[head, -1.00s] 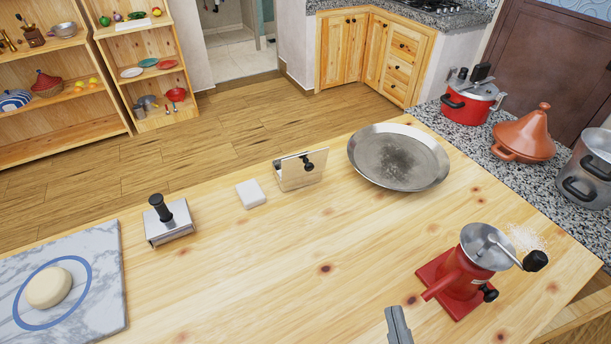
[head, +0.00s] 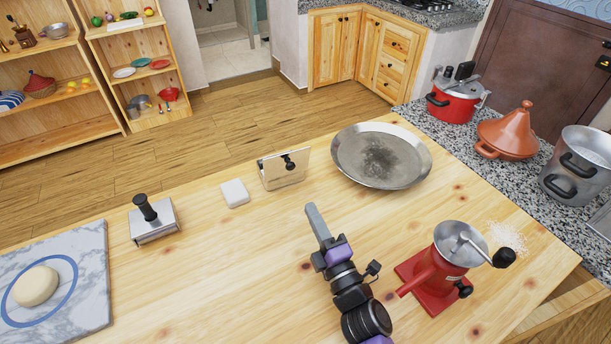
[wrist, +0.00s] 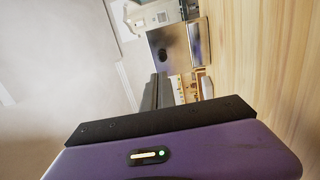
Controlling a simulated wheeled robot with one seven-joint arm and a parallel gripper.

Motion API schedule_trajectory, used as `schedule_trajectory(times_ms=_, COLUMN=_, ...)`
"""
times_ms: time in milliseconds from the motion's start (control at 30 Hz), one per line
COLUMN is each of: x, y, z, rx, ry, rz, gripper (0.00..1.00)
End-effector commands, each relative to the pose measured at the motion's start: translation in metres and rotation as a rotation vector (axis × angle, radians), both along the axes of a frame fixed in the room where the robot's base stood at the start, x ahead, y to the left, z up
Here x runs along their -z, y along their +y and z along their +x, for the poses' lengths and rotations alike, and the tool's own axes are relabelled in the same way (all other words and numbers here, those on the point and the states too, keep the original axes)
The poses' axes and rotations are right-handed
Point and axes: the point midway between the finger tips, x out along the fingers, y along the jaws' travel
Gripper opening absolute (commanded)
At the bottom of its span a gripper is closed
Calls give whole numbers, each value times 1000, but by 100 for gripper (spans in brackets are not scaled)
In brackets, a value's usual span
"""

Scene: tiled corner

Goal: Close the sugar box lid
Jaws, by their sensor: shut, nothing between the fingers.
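The inside of the box is hidden.
A wide metal pan (head: 381,156) stands just right of the box. A white block (head: 234,193) lies to its left, then a metal press (head: 154,221). A red grinder (head: 435,275) stands right of my arm. The table in front of the box is clear.

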Motion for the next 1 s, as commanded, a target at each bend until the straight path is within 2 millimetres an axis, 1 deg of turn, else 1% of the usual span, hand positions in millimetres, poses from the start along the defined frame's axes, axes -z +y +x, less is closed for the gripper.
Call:
schedule_trajectory(times_ms=33, x=0, y=2, z=5, rx=0, ry=-2, rz=-13, gripper=0)
schedule_trajectory(times_ms=267, x=0, y=11, z=21, rx=0, ry=-4, rz=-27, gripper=0)
schedule_trajectory(times_ms=500, x=-8, y=32, z=56, rx=-2, ry=-3, rz=-26, gripper=0)
schedule_trajectory(times_ms=700, x=-13, y=45, z=82, rx=0, ry=-1, rz=-26, gripper=0)
schedule_trajectory(times_ms=833, x=-15, y=50, z=91, rx=1, ry=-1, rz=-26, gripper=0)
schedule_trajectory(times_ms=1000, x=-16, y=52, z=95, rx=2, ry=0, rz=-25, gripper=0)
